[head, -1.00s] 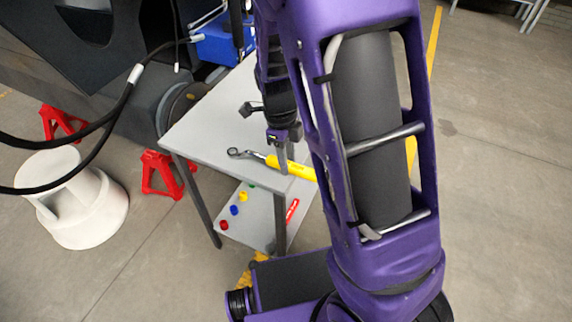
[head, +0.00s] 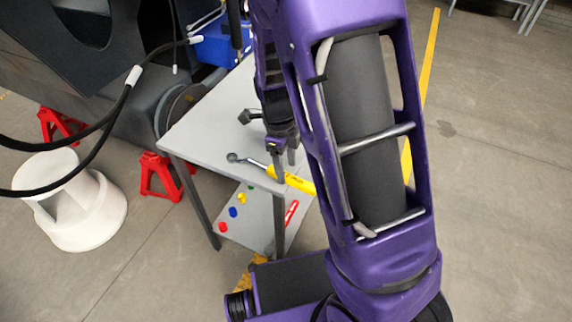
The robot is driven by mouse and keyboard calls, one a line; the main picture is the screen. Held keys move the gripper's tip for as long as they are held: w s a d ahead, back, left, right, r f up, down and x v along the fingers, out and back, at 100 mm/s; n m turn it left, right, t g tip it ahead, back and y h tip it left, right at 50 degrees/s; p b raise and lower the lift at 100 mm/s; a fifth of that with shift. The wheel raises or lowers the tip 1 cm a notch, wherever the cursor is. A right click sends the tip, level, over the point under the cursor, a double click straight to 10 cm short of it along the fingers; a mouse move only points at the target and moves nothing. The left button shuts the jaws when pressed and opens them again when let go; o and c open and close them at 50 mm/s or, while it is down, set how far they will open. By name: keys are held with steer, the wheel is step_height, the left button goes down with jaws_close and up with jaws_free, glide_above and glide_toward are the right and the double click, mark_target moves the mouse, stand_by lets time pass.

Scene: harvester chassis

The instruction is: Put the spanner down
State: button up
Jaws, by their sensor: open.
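Whether a finger touches the handle I cannot tell. My arm hides the table's right side and perhaps the handle's end.
A lower shelf (head: 250,225) holds small coloured parts and a red tool (head: 291,213). A blue box (head: 215,48) stands behind the table. Red jack stands (head: 160,175), a white step stool (head: 75,210) and black hoses (head: 100,115) are at left.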

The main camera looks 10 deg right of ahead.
step_height(320, 180, up, 12)
steer(key=a+p, duration=0.1)
steer(key=p, duration=0.1)
steer(key=shift+w, duration=0.4)
